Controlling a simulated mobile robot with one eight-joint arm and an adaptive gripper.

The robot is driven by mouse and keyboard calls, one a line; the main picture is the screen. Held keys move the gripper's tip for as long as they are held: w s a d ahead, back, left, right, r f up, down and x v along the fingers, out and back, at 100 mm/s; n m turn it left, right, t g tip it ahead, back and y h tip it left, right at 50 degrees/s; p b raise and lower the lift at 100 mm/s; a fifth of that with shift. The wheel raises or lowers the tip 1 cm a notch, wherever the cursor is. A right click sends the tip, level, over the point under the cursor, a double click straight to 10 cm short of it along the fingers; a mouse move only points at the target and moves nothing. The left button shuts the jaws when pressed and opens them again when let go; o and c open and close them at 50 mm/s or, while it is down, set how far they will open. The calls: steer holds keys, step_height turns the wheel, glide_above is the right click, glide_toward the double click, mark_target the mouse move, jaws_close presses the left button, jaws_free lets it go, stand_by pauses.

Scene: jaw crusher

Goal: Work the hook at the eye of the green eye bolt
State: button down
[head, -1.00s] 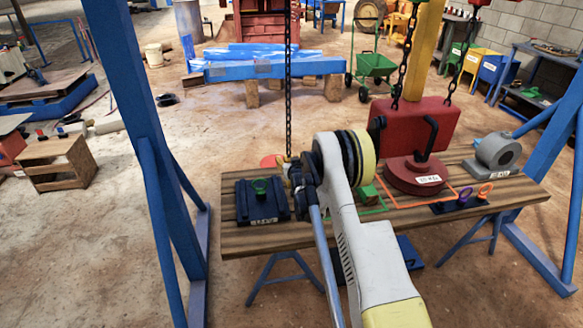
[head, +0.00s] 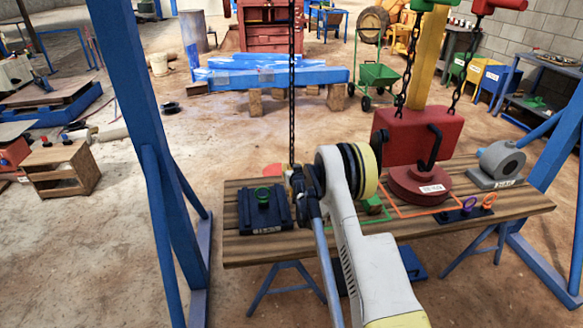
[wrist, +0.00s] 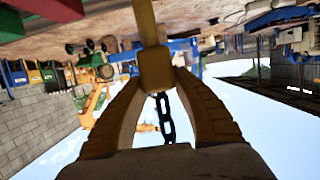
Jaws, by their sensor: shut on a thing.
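The green eye bolt (head: 263,194) stands on a dark blue block (head: 266,216) at the left of the wooden bench. My gripper (head: 296,180) is just right of the eye in the head view, apart from it in the picture. In the wrist view my gripper (wrist: 157,78) has both yellowish fingers shut on a yellow block-like part, seemingly the hook's body (wrist: 156,66). A dark chain (head: 291,90) hangs down to my gripper; it also shows between the fingers in the wrist view (wrist: 165,118). The hook's tip is not clear, and I cannot tell its height against the eye.
A red block (head: 405,128) on two chains hangs above a red disc-shaped weight (head: 415,190) on the bench. A grey housing (head: 500,160) and small coloured eyes (head: 469,203) are at the right. A blue frame post (head: 140,110) rises left of the bench.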

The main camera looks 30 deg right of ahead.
steer(key=f+v, duration=0.1)
steer(key=v, duration=0.9)
steer(key=shift+s+f, duration=0.25)
stand_by(0.4)
steer(key=shift+a, duration=0.25)
steer(key=w+a, duration=0.2)
steer(key=a, duration=1)
steer(key=shift+w, duration=0.25)
stand_by(1.2)
steer(key=shift+w, duration=0.1)
steer(key=shift+r+x, duration=0.2)
steer(key=shift+x, duration=0.85)
steer(key=shift+r+x, duration=0.2)
steer(key=shift+x, duration=0.85)
steer(key=shift+w, duration=0.1)
steer(key=shift+w+d, duration=0.1)
